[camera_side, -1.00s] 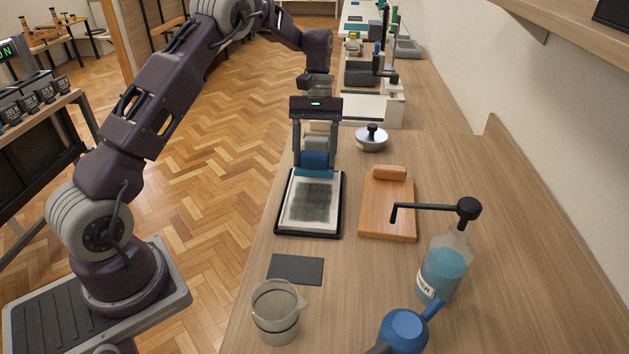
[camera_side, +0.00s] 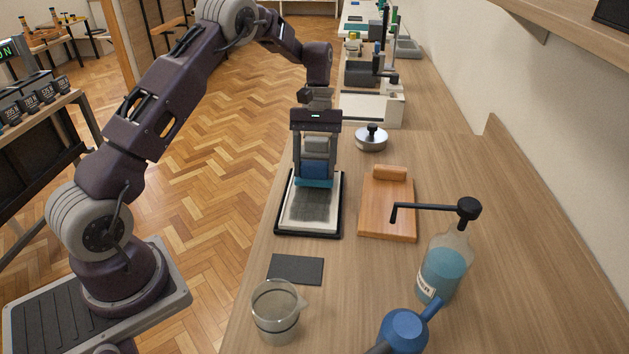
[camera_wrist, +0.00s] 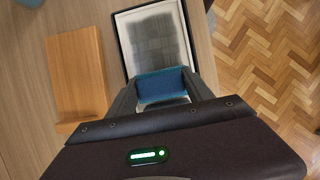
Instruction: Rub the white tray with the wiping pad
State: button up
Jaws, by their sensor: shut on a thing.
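The white tray (camera_side: 298,222) has a black rim and lies on the wooden bench in the side view. A grey smudged patch covers much of its middle. The tray also shows in the wrist view (camera_wrist: 128,48), with the patch paler in places. My gripper (camera_side: 315,172) points down over the tray's far end, shut on the wiping pad (camera_side: 314,172). The pad has a blue body and a teal lower edge; it also shows between the fingers in the wrist view (camera_wrist: 162,84). Its underside is hidden, and it appears to touch the tray.
A wooden board (camera_side: 386,215) lies just right of the tray. A dark flat square (camera_side: 296,269) and a glass beaker (camera_side: 276,312) are nearer. A blue-liquid bottle (camera_side: 442,270) and blue object (camera_side: 403,330) stand at front right. A silver lidded dish (camera_side: 371,140) sits behind.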

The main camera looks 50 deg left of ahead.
jog(key=shift+f, duration=0.6)
jog(key=s+d, duration=0.9)
dwell(0.6)
jog(key=w+a, duration=0.4)
jog(key=shift+w+a, duration=0.25)
jog(key=w+a, duration=0.4)
jog(key=shift+w+a, duration=0.25)
